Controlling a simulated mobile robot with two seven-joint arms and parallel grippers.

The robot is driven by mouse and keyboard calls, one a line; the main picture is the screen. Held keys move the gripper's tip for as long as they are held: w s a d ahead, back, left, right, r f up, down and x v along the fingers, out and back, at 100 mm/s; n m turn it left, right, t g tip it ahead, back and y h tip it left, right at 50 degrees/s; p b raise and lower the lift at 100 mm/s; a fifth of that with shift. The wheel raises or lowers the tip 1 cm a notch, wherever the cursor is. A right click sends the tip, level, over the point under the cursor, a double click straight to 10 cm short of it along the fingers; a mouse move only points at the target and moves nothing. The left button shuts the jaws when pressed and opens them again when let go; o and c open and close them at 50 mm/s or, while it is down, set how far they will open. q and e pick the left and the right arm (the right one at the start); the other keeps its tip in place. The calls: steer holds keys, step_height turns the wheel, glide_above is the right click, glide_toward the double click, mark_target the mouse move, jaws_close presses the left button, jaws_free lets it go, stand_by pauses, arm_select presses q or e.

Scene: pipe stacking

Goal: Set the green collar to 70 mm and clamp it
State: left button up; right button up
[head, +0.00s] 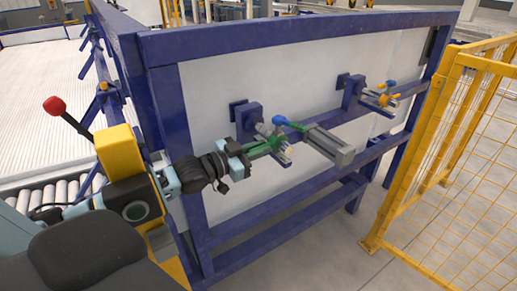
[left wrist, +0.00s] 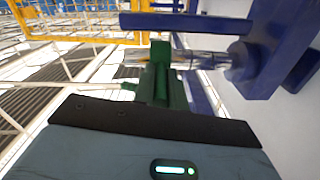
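The green collar (head: 276,141) sits around a short silver pipe on a blue post of the frame. In the left wrist view the collar (left wrist: 160,54) shows on the shiny pipe (left wrist: 203,58). My left gripper (head: 257,149) reaches it from the left. In the left wrist view, the dark green parts in front of my gripper (left wrist: 155,90) run together up to the collar with no gap visible, so it looks shut on the collar. The fingertips are hard to tell apart from the collar. No scale marks are readable. My right gripper is not in view.
Farther right, an orange collar (head: 380,98) sits on another post. A yellow mesh fence (head: 470,160) stands at the right. White panels fill the blue frame (head: 300,35).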

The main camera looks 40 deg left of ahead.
arm_select(q)
jaws_close()
